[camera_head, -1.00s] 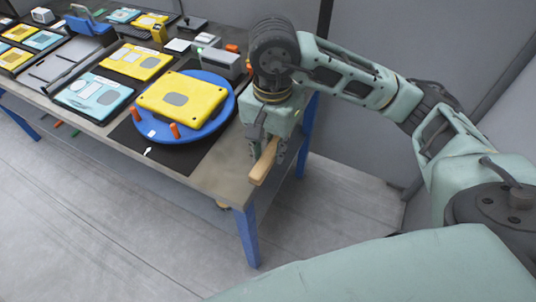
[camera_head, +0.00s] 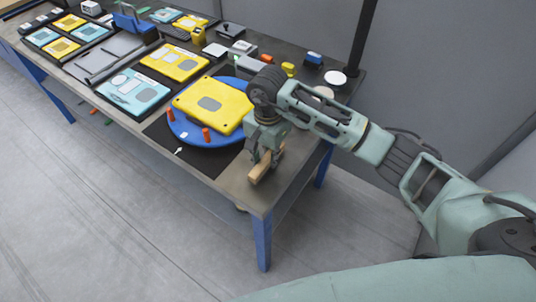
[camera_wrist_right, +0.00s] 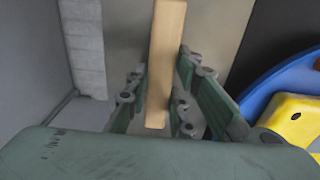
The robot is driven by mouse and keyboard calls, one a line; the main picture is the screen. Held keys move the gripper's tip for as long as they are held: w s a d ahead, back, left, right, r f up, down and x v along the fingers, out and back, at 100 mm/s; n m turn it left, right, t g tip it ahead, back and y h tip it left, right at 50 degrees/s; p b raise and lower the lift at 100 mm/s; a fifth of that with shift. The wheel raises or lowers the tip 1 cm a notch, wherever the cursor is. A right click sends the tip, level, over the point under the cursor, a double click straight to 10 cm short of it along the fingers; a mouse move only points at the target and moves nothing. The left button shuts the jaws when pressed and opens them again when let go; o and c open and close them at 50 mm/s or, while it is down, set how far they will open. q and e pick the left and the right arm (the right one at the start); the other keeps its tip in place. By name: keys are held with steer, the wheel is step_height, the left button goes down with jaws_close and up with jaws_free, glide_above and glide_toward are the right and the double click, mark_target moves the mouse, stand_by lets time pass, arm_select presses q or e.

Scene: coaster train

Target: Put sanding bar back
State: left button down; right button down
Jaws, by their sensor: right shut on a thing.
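The sanding bar (camera_head: 260,168) is a tan wooden block. My right gripper (camera_head: 267,163) is shut on it near the right end of the workbench, close to its front edge. In the right wrist view the bar (camera_wrist_right: 166,60) stands lengthwise between the two fingers of the gripper (camera_wrist_right: 160,103). I cannot tell whether the bar touches the bench top. My left gripper is not in view.
The grey workbench (camera_head: 233,184) carries a blue turntable (camera_head: 183,127) with a yellow panel (camera_head: 212,105) and orange pegs, just left of my gripper. Yellow and light blue panels lie further left. A white disc (camera_head: 335,77) and a dark post stand at the back right.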

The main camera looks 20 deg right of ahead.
steer(key=shift+f, duration=0.55)
steer(key=shift+f, duration=0.1)
steer(key=shift+f, duration=0.15)
steer(key=c, duration=1.5)
jaws_free()
steer(key=shift+c, duration=0.2)
